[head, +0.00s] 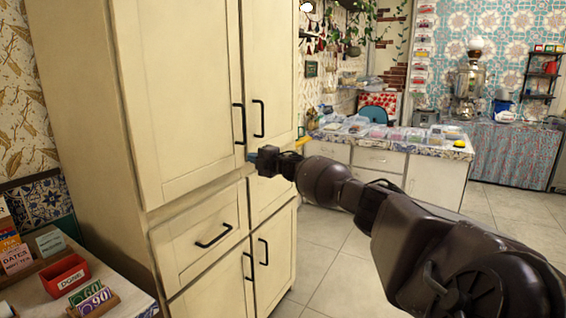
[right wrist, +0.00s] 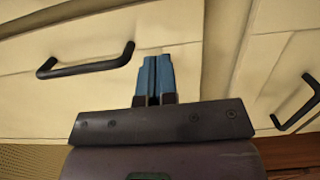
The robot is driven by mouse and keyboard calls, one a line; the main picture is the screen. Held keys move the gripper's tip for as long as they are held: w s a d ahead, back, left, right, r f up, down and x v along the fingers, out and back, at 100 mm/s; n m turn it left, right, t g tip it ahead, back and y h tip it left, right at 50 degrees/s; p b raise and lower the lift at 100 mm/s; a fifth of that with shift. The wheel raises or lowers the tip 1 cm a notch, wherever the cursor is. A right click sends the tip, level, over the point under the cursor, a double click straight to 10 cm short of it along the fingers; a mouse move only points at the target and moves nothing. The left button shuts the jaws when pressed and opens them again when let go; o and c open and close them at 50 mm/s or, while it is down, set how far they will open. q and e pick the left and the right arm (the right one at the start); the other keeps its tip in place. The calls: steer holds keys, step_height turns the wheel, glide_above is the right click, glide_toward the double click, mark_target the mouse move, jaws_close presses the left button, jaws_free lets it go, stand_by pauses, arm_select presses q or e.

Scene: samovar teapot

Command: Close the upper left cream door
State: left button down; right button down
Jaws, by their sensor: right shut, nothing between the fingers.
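The upper left cream door (head: 180,85) of the tall cabinet is in the head view, with a black bar handle (head: 239,124) near its right edge. It looks flush or nearly so with its neighbour; I cannot tell if a slight gap remains. My right gripper (head: 252,158) is at the lower right corner of this door, below the handle. In the right wrist view its blue fingers (right wrist: 152,78) are together and empty, close to the cream front; contact is unclear. A black handle (right wrist: 85,63) shows left of them. My left gripper is out of view.
The upper right door (head: 270,70) stands beside it. A drawer (head: 200,240) and lower doors (head: 275,255) are below. A table with a red box (head: 64,276) is at lower left. A counter (head: 390,145) stands behind; tiled floor (head: 325,250) is open to the right.

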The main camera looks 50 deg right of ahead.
steer(key=s+d+p, duration=0.1)
steer(key=s+p, duration=0.1)
steer(key=s, duration=0.6)
steer(key=shift+s+d+f+p, duration=0.15)
steer(key=shift+s+f+p, duration=0.1)
steer(key=shift+f+p, duration=0.2)
